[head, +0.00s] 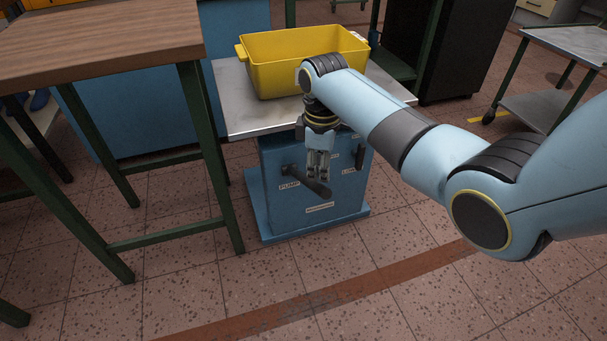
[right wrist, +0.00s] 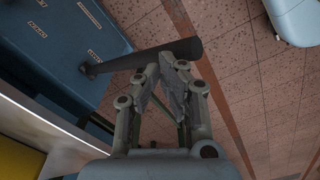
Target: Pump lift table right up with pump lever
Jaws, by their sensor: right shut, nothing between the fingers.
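The lift table has a blue base (head: 335,205) and a grey metal top (head: 240,100), which sits low, a little above the base. The dark pump lever (head: 298,176) sticks out from the front of the base above a "PUMP" label; it also shows as a dark bar in the right wrist view (right wrist: 140,60). My right gripper (head: 318,174) points down, in front of the base. Its fingertips (right wrist: 174,62) are shut, empty and close by the lever's outer part; I cannot tell if they touch it. My left gripper is not in view.
A yellow bin (head: 300,70) stands on the lift table top. A wooden workbench (head: 100,45) with green legs stands to the left. A metal side table (head: 575,42) is at the far right. The tiled floor in front is clear.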

